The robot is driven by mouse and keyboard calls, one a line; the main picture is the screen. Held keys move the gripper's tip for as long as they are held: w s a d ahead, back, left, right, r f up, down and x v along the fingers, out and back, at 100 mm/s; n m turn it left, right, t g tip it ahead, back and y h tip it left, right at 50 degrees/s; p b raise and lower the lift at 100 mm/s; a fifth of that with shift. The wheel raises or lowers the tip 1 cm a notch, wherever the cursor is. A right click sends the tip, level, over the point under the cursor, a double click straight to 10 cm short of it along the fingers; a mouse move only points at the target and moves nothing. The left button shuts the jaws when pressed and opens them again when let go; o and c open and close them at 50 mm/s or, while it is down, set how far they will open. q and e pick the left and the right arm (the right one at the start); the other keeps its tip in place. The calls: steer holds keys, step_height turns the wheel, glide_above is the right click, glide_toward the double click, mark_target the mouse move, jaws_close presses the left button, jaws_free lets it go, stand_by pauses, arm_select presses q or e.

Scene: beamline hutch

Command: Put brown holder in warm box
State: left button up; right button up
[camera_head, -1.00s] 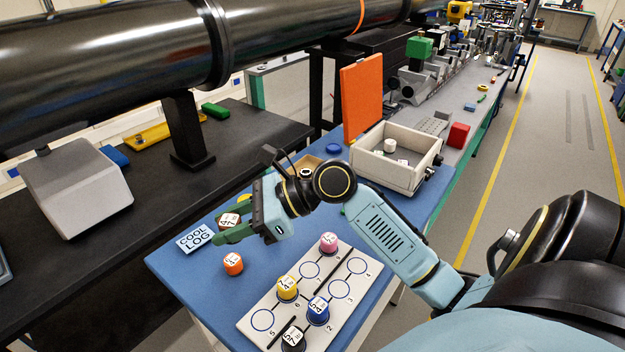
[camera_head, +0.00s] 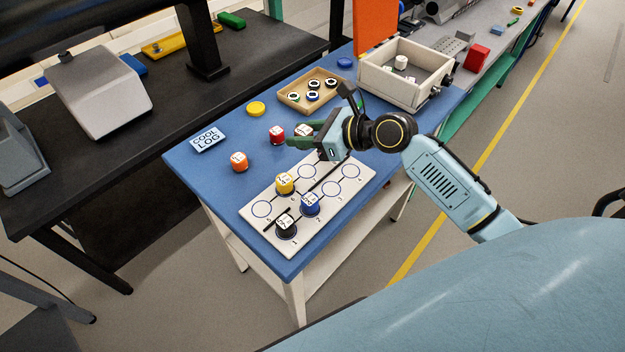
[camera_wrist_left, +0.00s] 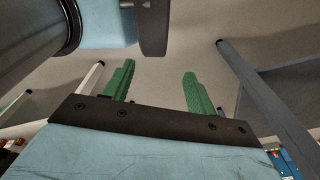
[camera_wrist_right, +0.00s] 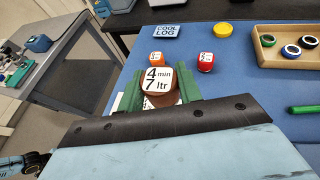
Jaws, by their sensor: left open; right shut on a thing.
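The brown holder (camera_wrist_right: 160,92), with a white top reading 4 min 7 ltr, sits between the green fingers of my right gripper (camera_wrist_right: 160,76). In the head view the right gripper (camera_head: 304,138) is shut on it (camera_head: 303,130), over the blue table near the white numbered board. Whether it is clear of the table is hard to tell. A cream open-topped box (camera_head: 390,85), with an upright orange panel (camera_head: 376,25) at its back left, stands farther back; a white-topped item is inside. No label names it warm. My left gripper (camera_wrist_left: 157,72) is open and empty.
The white board (camera_head: 262,190) carries yellow, blue and black holders. Orange (camera_head: 239,162) and red (camera_head: 277,135) holders stand behind it, near the COOL LOG sign (camera_head: 208,139).

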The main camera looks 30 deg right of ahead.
steer(key=shift+w+d+f+m+h, duration=0.15)
steer(key=shift+w+d+f+h, duration=0.1)
steer(key=shift+f, duration=0.35)
steer(key=shift+w+d+f+m+h, duration=0.15)
steer(key=shift+d+f+h, duration=0.1)
steer(key=shift+f, duration=0.35)
steer(key=b, duration=0.2)
glide_above(308, 175)
step_height(308, 175, down, 6)
steer(key=shift+w+r, duration=0.1)
steer(key=shift+r, duration=0.05)
steer(key=shift+f, duration=0.2)
steer(key=shift+f+b, duration=0.35)
steer(key=shift+b, duration=0.05)
step_height(308, 175, down, 3)
steer(key=shift+r+b, duration=0.1)
steer(key=shift+b, duration=0.6)
steer(key=shift+r, duration=0.1)
steer(key=shift+f, duration=0.25)
arm_select(q)
steer(key=f, duration=0.1)
steer(key=s+f, duration=0.1)
steer(key=f, duration=0.1)
steer(key=shift+s+f, duration=0.35)
steer(key=shift+f, duration=0.05)
arm_select(e)
steer(key=o, duration=1)
